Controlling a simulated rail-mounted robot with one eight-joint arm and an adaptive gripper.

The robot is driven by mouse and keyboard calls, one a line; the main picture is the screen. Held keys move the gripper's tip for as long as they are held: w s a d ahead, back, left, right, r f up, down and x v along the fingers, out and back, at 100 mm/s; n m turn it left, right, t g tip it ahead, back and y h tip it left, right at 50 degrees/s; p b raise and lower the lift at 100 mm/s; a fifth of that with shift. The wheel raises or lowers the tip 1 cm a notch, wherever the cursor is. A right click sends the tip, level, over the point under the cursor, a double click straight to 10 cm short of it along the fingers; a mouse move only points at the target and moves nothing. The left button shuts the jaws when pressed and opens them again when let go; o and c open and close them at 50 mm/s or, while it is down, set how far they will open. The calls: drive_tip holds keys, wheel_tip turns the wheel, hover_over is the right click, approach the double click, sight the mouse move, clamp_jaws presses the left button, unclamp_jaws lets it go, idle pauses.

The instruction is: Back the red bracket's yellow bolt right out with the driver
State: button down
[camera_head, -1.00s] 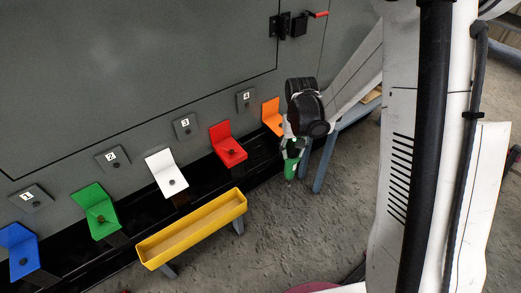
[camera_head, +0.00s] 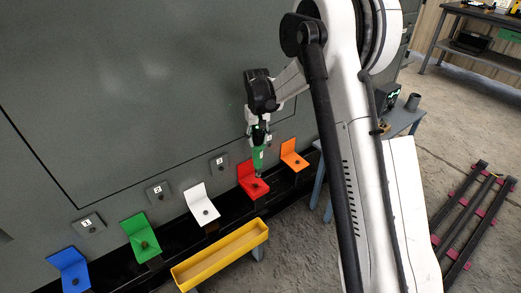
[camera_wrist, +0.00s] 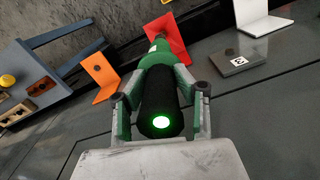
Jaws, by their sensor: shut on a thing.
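The red bracket (camera_head: 246,188) sits on the black rail between the white and orange brackets. My gripper (camera_head: 257,137) is shut on the green driver (camera_head: 259,158), which points down over the red bracket. In the wrist view, the driver's black handle end (camera_wrist: 160,110) with a lit green spot lies between my fingers (camera_wrist: 160,93). Its green front part reaches toward the red bracket (camera_wrist: 172,38). The driver hides its own tip there, so I cannot tell whether it touches the bolt. No yellow bolt head shows clearly on the red bracket.
The white (camera_head: 200,208), green (camera_head: 139,236), blue (camera_head: 70,268) and orange (camera_head: 291,156) brackets stand along the rail. A yellow tray (camera_head: 222,259) lies in front of it. The grey enclosure wall (camera_head: 150,90) rises behind. A blue-grey table (camera_wrist: 50,72) stands past the orange bracket.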

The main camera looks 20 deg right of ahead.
sight(255, 153)
drive_tip(key=shift+w+a+r, duration=0.3)
drive_tip(key=shift+a+r, duration=0.05)
drive_tip(key=shift+a, duration=0.1)
drive_tip(key=shift+f+b, duration=1.25)
drive_tip(key=shift+f, duration=1.5)
drive_tip(key=shift+f+b, duration=0.35)
drive_tip(key=shift+f, duration=0.15)
drive_tip(key=shift+s+f+b, duration=0.1)
drive_tip(key=shift+f+b, duration=0.6)
idle(0.6)
